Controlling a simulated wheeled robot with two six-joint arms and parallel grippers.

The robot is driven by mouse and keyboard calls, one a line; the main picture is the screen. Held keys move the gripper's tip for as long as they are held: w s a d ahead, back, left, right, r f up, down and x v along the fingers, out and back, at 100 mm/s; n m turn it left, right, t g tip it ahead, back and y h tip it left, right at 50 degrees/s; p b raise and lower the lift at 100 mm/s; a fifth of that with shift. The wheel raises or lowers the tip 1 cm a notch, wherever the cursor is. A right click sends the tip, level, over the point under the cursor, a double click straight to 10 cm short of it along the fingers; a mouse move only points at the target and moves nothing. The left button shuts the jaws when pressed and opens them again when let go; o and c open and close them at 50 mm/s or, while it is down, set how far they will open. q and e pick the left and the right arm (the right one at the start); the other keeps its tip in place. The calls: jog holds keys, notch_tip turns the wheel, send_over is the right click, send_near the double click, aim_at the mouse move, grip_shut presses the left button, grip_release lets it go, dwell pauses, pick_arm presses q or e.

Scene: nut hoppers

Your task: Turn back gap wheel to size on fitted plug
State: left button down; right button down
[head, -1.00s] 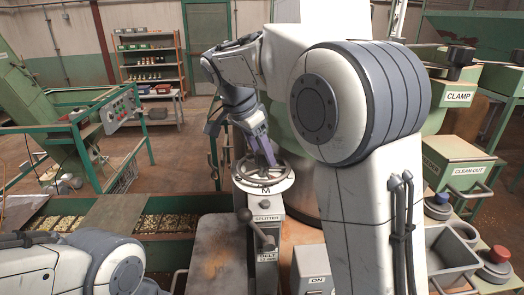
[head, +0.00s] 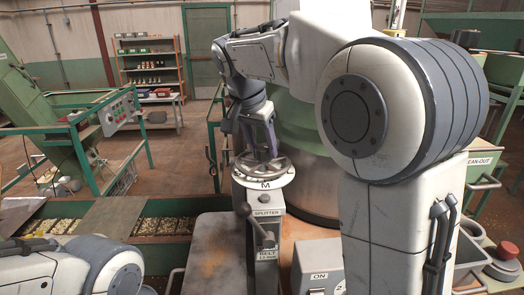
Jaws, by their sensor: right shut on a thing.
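The gap wheel (head: 246,176) is a pale metal handwheel with a dark spoked middle. It lies flat on top of the grey splitter post (head: 267,200), and a letter M shows at its front edge. My right gripper (head: 264,156) reaches down to the wheel from above and behind, its purple-grey fingers shut on it. The exact spot of the grip is small and hard to make out. A fitted plug cannot be made out. My left gripper is out of view; only part of that arm shows at the lower left.
A large metal drum (head: 312,190) is close behind. A nut-filled trough (head: 160,226) runs left. My right arm hides much of the right side.

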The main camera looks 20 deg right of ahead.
jog(key=shift+n+y+b, duration=0.3)
jog(key=shift+n+b, duration=0.05)
jog(key=shift+n, duration=0.45)
jog(key=shift+c, duration=1.4)
grip_release()
jog(key=b+v, duration=0.1)
jog(key=v, duration=0.9)
jog(key=shift+s+r, duration=0.2)
jog(key=shift+s, duration=0.05)
